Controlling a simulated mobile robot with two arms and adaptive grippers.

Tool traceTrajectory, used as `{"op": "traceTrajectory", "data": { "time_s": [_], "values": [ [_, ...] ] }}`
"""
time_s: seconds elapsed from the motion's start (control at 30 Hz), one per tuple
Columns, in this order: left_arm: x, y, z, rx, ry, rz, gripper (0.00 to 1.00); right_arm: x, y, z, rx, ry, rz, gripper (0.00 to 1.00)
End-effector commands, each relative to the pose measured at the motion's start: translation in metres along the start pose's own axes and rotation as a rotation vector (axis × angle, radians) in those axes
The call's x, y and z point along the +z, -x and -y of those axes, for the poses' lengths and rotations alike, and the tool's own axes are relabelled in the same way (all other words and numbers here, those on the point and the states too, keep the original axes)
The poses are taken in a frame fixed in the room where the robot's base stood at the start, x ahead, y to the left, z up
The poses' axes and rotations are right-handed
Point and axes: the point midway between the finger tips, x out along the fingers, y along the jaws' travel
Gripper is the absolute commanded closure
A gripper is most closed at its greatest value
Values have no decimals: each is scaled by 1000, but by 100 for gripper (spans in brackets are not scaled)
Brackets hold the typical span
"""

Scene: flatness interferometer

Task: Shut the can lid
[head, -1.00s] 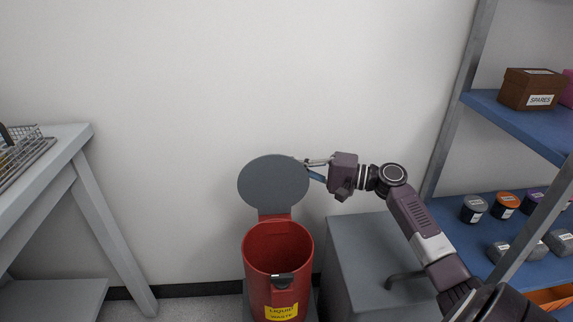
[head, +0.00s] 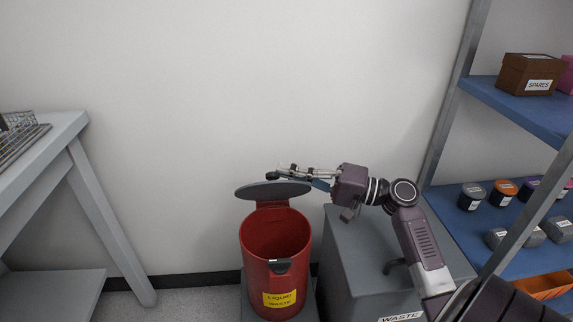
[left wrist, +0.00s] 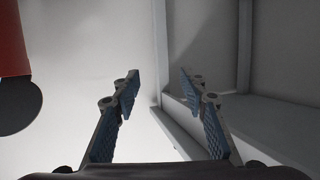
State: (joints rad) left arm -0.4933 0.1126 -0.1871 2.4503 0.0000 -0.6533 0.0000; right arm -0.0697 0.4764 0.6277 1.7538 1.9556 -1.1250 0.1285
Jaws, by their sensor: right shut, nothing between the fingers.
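My left gripper (left wrist: 160,90) is open and empty in the left wrist view, and out of the head view. A red shape and dark disc at that view's left edge look like the can and lid.
A grey box (head: 350,262) labelled "WASTE" stands right of the can, under my right arm. A blue-shelved rack (head: 520,112) with jars and a "SPARES" box (head: 528,75) is at right. A grey bench (head: 60,135) with a wire basket is at left.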

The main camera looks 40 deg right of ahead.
Motion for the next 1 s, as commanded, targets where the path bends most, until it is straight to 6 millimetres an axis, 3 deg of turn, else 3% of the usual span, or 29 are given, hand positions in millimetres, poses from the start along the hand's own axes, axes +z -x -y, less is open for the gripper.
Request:
{"op": "traceTrajectory", "data": {
  "time_s": [0.4,1.0],
  "values": [
    [-15,-1,-2,4,1,-67,60,32,12,-7,1,-3,1,100],
    [-18,-1,-2,4,1,-77,60,38,15,-9,1,-3,1,100]
  ]
}}
